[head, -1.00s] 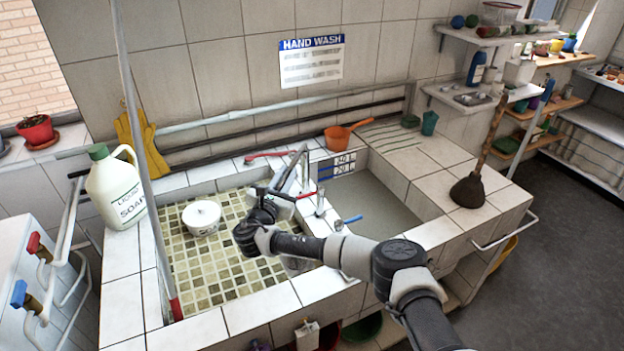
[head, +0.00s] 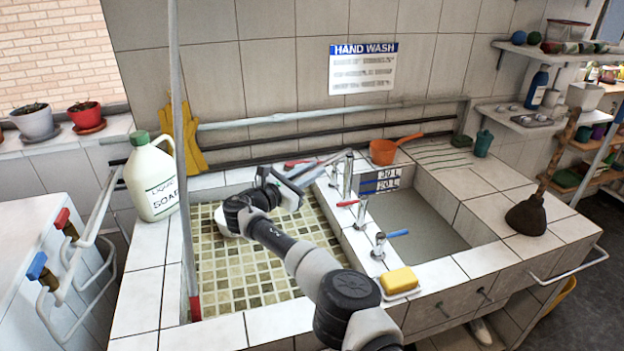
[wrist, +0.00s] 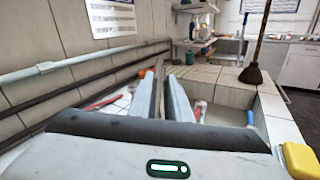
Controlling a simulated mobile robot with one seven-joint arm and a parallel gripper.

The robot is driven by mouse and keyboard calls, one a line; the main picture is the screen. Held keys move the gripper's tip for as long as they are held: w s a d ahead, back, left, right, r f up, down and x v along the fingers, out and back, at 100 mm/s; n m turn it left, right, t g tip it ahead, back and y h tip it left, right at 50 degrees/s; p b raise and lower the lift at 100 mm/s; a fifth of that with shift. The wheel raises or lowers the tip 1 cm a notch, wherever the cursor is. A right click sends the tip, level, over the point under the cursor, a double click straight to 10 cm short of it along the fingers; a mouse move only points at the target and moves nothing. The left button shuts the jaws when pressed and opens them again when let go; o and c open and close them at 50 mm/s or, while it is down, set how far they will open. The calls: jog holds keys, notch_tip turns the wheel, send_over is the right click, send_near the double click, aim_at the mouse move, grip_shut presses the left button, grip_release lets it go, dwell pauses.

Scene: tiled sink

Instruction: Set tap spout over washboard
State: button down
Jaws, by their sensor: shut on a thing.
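The tap spout (head: 328,166) is a long grey metal bar running left and down from the tall tap post (head: 347,176) on the divider between two basins. My gripper (head: 298,182) is shut on the spout near its free end, above the right part of the tiled left basin (head: 262,280). In the wrist view, my gripper's two long grey fingers (wrist: 162,90) point forward toward the tap; their grip is hard to see.
A soap jug (head: 152,182) and upright pole (head: 176,120) stand left. Red (head: 347,203) and blue (head: 397,233) tap handles and a yellow sponge (head: 399,280) lie right of my arm.

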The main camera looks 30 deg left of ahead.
jog(key=shift+s+a+f, duration=0.15)
jog(key=shift+s+f, duration=0.1)
jog(key=shift+f, duration=0.05)
jog(key=c, duration=1.7)
grip_release()
jog(key=shift+s+a, duration=0.1)
jog(key=shift+s, duration=0.05)
jog(key=shift+o, duration=0.2)
jog(key=shift+r, duration=0.1)
jog(key=v, duration=1.7)
jog(key=shift+s+r, duration=0.1)
